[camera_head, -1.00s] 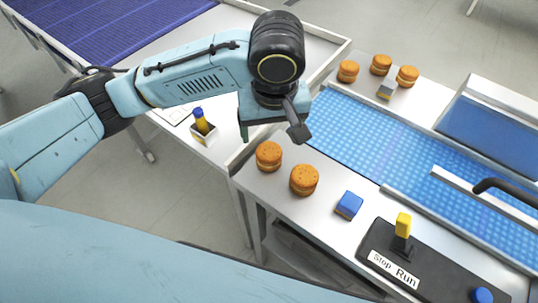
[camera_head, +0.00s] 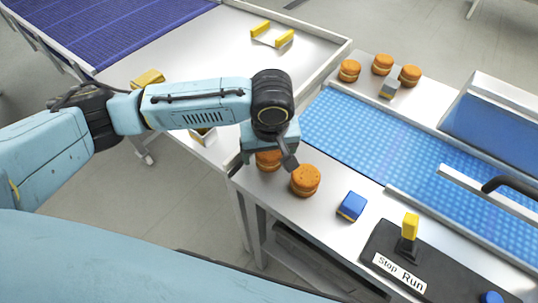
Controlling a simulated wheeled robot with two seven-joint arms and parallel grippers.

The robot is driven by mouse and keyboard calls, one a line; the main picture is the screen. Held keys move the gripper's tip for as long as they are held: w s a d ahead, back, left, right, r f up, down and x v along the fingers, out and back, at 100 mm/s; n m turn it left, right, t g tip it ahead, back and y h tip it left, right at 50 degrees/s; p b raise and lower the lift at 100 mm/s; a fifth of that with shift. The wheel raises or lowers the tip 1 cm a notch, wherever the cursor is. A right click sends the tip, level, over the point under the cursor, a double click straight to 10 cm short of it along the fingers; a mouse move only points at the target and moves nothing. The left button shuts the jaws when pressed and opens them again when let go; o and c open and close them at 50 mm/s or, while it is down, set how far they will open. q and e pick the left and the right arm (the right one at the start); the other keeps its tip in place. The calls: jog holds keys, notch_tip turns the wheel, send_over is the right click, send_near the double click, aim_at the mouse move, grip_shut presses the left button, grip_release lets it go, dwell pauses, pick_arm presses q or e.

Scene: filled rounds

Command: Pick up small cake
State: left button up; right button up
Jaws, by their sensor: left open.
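Two round orange-brown filled cakes sit on the near white table edge. The left one (camera_head: 268,163) is partly hidden under my left gripper (camera_head: 268,159). The right one (camera_head: 305,180) shows fully, just right of the gripper's right finger. My left gripper is open and points down over the left cake, with one finger to each side of it in the picture. I cannot tell whether the fingers touch it. Three similar cakes (camera_head: 382,65) stand on the far side of the conveyor. My right gripper is not in view.
A blue conveyor (camera_head: 360,135) runs behind the cakes. A blue block (camera_head: 352,206) and a Stop/Run panel (camera_head: 378,248) with a yellow lever (camera_head: 411,226) lie to the right. A grey block (camera_head: 390,88) stands by the far cakes. A yellow-ended holder (camera_head: 272,38) is on the back table.

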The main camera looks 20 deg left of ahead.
pick_arm(q)
jog(key=c, duration=0.8)
jog(key=shift+o, duration=0.2)
jog(key=shift+r, duration=0.1)
